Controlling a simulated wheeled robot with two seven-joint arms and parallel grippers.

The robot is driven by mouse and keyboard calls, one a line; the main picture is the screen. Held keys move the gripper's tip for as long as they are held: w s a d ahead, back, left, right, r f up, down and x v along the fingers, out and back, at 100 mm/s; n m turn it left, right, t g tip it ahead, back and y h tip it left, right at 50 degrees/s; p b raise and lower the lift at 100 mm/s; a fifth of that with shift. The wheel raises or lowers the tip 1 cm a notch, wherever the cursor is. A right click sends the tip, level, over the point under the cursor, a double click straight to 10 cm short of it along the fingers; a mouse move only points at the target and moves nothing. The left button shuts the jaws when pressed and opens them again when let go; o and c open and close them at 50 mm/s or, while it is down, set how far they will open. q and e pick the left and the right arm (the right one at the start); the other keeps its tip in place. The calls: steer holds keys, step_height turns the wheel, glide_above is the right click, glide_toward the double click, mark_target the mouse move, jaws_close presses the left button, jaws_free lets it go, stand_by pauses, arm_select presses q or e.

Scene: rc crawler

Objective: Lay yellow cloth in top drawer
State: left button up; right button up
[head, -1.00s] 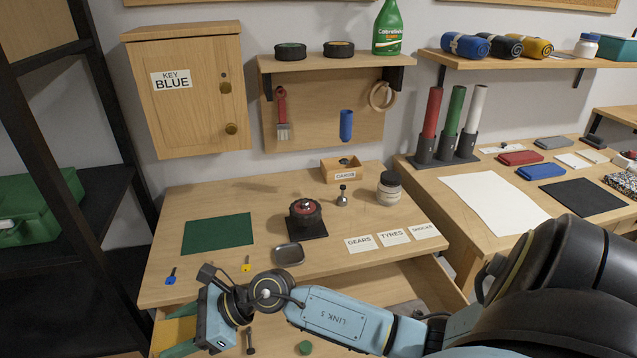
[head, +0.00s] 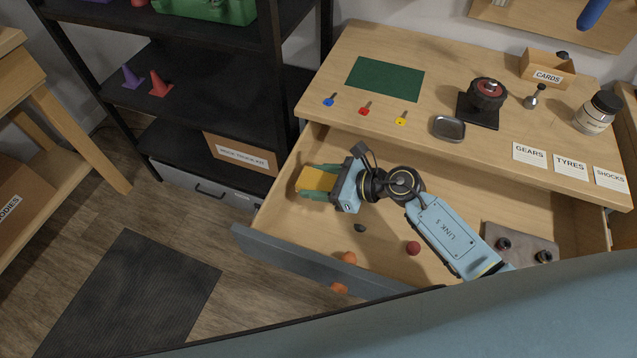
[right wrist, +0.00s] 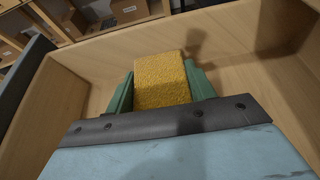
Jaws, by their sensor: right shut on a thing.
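The yellow cloth (head: 316,179) is a folded, textured block between the green fingers of my right gripper (head: 312,182). The gripper is shut on it at the left end of the open top drawer (head: 306,222). In the right wrist view, the cloth (right wrist: 163,82) is gripped from both sides, with drawer walls around it. I cannot tell whether its underside touches the drawer floor. My left gripper is not in view.
The drawer holds a dark small piece (head: 360,228), a red ball (head: 413,248), an orange piece (head: 349,258) and a grey tray (head: 520,243). Another orange piece (head: 339,288) shows by the dark drawer front (head: 290,258). The tabletop (head: 350,130) overhangs the drawer's back.

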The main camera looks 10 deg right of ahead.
steer(key=shift+f, duration=0.2)
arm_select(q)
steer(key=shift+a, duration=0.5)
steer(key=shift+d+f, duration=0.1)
arm_select(e)
steer(key=shift+f, duration=0.25)
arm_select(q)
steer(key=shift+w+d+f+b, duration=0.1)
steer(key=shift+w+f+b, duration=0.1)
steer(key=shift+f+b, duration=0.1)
arm_select(e)
steer(key=shift+f, duration=0.1)
steer(key=shift+f, duration=0.1)
steer(key=shift+d+f, duration=0.15)
steer(key=shift+f, duration=0.05)
arm_select(q)
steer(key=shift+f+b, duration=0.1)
steer(key=shift+b, duration=0.2)
arm_select(e)
steer(key=o, duration=1)
steer(key=shift+r, duration=0.15)
